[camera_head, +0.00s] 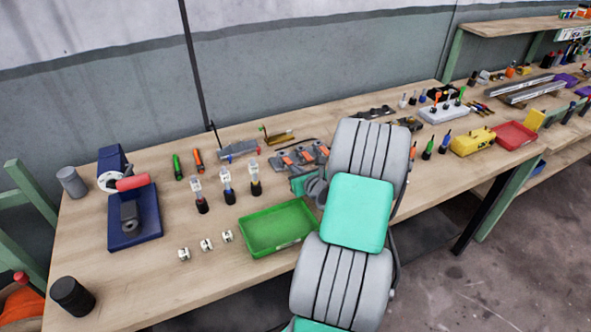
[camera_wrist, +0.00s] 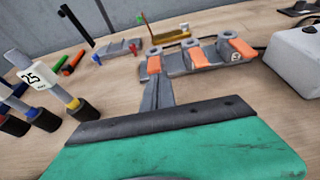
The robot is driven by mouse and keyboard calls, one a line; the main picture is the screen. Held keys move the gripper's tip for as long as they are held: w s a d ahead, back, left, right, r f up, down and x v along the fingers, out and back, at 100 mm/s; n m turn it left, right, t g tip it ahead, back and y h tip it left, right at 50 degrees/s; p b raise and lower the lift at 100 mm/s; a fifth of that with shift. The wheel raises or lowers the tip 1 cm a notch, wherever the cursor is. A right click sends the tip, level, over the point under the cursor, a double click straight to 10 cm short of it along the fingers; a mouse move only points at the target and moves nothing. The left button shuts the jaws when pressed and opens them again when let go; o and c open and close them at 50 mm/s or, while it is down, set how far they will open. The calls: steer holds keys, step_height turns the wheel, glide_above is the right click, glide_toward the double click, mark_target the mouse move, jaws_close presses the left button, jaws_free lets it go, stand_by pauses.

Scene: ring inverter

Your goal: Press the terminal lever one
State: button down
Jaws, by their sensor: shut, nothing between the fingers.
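A grey terminal block with three orange levers stands on the workbench; it shows in the head view (camera_head: 300,155) and the wrist view (camera_wrist: 205,56). The rightmost lever (camera_wrist: 243,47) sits beside a round label that reads 3. The middle lever (camera_wrist: 198,59) is next to it. The leftmost lever (camera_wrist: 153,65) is at the block's left end; its label is not visible. My gripper (camera_wrist: 159,82) is shut and empty, its fingertips just in front of the leftmost lever. I cannot tell whether they touch it. In the head view my arm hides the fingertips.
Several upright connectors with coloured bands (camera_wrist: 40,92) stand left of my gripper. A white box (camera_wrist: 300,52) stands to the right. A green tray (camera_head: 277,228) lies in front of the block. Green and orange pens (camera_head: 197,161) and a small grey device (camera_head: 235,149) lie left of it.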

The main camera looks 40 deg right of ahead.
step_height(320, 180, up, 2)
steer(key=shift+w+r+p, duration=0.1)
steer(key=shift+r+p, duration=0.05)
steer(key=shift+p, duration=1.1)
steer(key=shift+w+d+r+p, duration=0.1)
steer(key=shift+w+r+p, duration=0.25)
steer(key=shift+r+p, duration=0.6)
steer(key=shift+f, duration=0.45)
steer(key=shift+r+p, duration=0.6)
steer(key=shift+r, duration=0.2)
steer(key=s+r+p, duration=0.3)
steer(key=r+p, duration=0.3)
steer(key=r, duration=0.3)
steer(key=shift+a+r, duration=0.25)
steer(key=shift+a, duration=0.15)
